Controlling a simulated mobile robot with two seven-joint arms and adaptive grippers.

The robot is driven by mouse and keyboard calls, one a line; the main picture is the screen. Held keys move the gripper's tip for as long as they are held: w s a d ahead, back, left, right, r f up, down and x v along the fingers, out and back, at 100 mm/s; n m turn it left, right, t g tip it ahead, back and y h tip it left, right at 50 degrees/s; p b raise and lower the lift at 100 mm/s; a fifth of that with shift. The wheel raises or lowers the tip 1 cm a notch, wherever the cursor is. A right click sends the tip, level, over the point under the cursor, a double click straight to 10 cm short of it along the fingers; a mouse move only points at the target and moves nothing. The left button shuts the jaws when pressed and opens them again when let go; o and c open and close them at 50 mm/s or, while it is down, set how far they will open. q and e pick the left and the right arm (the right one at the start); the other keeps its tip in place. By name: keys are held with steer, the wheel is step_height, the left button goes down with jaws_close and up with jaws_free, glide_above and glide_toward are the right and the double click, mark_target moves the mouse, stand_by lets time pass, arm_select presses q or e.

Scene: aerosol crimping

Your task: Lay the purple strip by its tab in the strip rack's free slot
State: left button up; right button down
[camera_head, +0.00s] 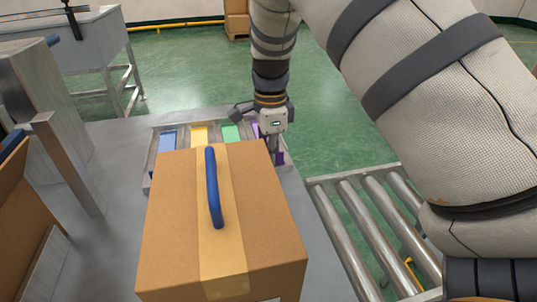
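The strip rack (153,160) lies on the grey table behind a cardboard box. A blue strip (168,140), a yellow strip (199,134) and a green strip (231,132) lie in it side by side. Purple shows at the rack's right end, on both sides of my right gripper (274,150), and I take it for the purple strip (279,158). My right gripper points down there, its fingers at the purple piece. Whether they are closed on it is hidden, and so is whether the strip rests fully in a slot. My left gripper is not in view.
The cardboard box (170,220) with a blue handle (213,190) stands close in front of the rack and hides its near edge. A roller conveyor (350,220) runs at the right. A grey metal frame (65,160) and another box (25,215) stand at the left.

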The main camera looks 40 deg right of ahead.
steer(key=shift+r, duration=0.1)
steer(key=c, duration=1.8)
jaws_free()
step_height(320, 180, up, 12)
steer(key=shift+p, duration=0.3)
steer(key=shift+s, duration=0.1)
